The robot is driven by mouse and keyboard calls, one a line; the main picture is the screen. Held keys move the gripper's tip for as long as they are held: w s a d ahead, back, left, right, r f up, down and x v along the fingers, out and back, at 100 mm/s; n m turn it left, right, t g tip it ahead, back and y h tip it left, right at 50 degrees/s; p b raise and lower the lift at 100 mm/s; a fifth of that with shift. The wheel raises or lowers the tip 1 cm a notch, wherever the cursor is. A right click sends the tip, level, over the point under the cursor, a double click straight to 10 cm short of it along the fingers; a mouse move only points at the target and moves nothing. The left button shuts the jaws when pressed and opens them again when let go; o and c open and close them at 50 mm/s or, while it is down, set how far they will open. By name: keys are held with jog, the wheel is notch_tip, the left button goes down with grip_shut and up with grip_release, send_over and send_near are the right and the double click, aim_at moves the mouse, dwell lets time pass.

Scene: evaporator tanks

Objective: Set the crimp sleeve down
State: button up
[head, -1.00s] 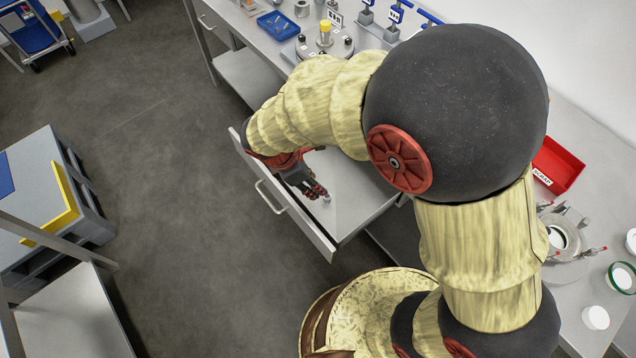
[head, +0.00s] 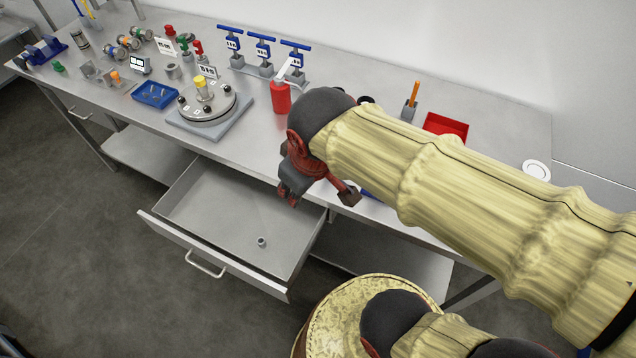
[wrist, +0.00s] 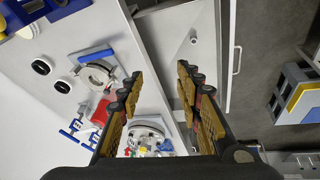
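The crimp sleeve, a small grey cylinder (head: 262,242), stands on the floor of the open drawer (head: 222,265), towards its right front. In the wrist view it shows as a small pale piece (wrist: 193,39) inside the drawer. My gripper (head: 319,193) is above the bench's front edge, to the right of the drawer and higher than the sleeve. Its two fingers are spread wide with nothing between them; the wrist view shows the same gap (wrist: 158,76). The sleeve is apart from the fingers.
The bench holds a round fixture with a yellow knob (head: 205,98), a blue tray (head: 155,95), a red bottle (head: 281,97), several blue-handled valves (head: 264,52) and a red bin (head: 446,126). The rest of the drawer floor is clear.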

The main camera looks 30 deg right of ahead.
jog(key=s+r+m, duration=0.1)
jog(key=s+d+r+m+t, duration=0.1)
jog(key=s+d+m, duration=0.1)
jog(key=m, duration=0.1)
jog(key=shift+s+r, duration=0.35)
jog(key=shift+r, duration=0.05)
jog(key=shift+c, duration=0.2)
dwell(0.8)
